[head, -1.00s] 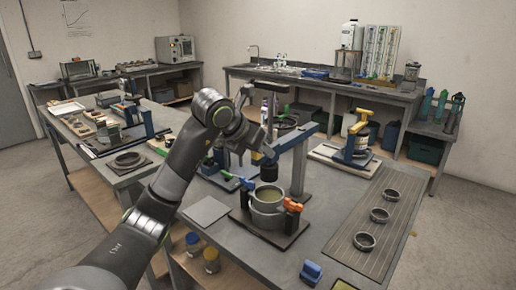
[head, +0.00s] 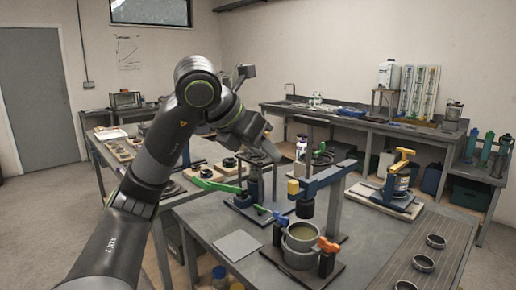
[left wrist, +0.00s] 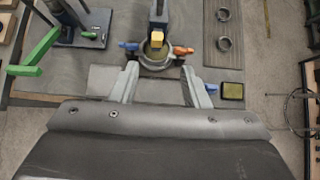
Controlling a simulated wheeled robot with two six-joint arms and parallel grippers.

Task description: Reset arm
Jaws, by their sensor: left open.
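My left arm rises from the lower left in the head view, and its gripper (head: 262,148) is small and partly merged with things behind it. In the left wrist view the left gripper (left wrist: 159,78) has its two grey fingers wide apart with nothing between them. A lever frame with a blue arm and yellow end (head: 320,180) stands over a round pot (head: 301,237) on a dark base. The same pot shows beyond the fingertips in the left wrist view (left wrist: 155,58). A green lever (head: 215,186) belongs to another frame to the left. My right gripper is not in view.
A grey square plate (head: 237,245) lies on the table left of the pot. Several dark rings (head: 423,263) lie on a ribbed mat at the right. A yellow-topped frame (head: 402,172) stands at the table's back right. A side bench (head: 360,122) runs along the wall.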

